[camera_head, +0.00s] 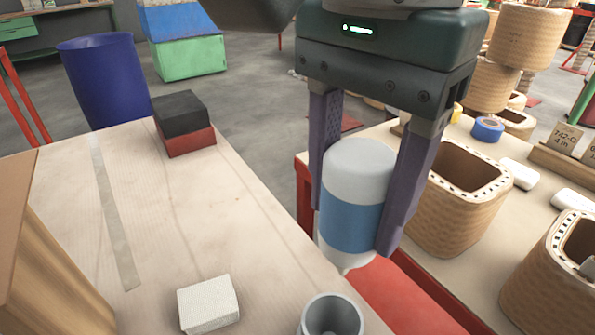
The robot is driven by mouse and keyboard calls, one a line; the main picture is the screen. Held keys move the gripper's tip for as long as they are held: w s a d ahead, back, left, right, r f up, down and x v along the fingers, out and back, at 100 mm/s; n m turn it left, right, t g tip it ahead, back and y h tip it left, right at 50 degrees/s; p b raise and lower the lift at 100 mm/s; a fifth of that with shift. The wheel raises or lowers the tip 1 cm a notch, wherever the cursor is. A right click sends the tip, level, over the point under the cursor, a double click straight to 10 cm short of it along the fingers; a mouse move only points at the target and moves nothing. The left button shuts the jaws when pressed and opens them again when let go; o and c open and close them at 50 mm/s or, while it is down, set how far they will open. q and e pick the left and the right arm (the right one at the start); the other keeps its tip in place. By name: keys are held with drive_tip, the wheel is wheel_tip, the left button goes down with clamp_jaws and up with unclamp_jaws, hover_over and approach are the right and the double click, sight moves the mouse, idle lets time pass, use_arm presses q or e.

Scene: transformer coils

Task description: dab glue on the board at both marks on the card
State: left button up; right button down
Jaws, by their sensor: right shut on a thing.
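My right gripper (365,190) is shut on a white bottle (358,172) with a blue band, one finger on each side of it. The bottle is about upright, with a small pale tip at its lower end. It is in front of the gap between the pale wooden table (215,215) and the right-hand table. A small card (565,136) marked "742-C 4 m" stands in a wooden holder at the far right; I see no clear glue marks on it. I cannot tell which surface is the board. My left gripper is not in view.
A grey cup (331,318) and a white textured block (208,304) are at the near table edge. A red and black block (185,125) sits farther back. A brown wooden piece (50,265) is at left. Woven coils (455,205) stand on the right-hand table.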

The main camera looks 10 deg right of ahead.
sight(363, 152)
wheel_tip(363, 152, up, 8)
drive_tip(key=shift+f+p, duration=0.2)
drive_tip(key=shift+p, duration=0.75)
wheel_tip(363, 152, up, 4)
drive_tip(key=p, duration=0.3)
drive_tip(key=shift+r, duration=0.5)
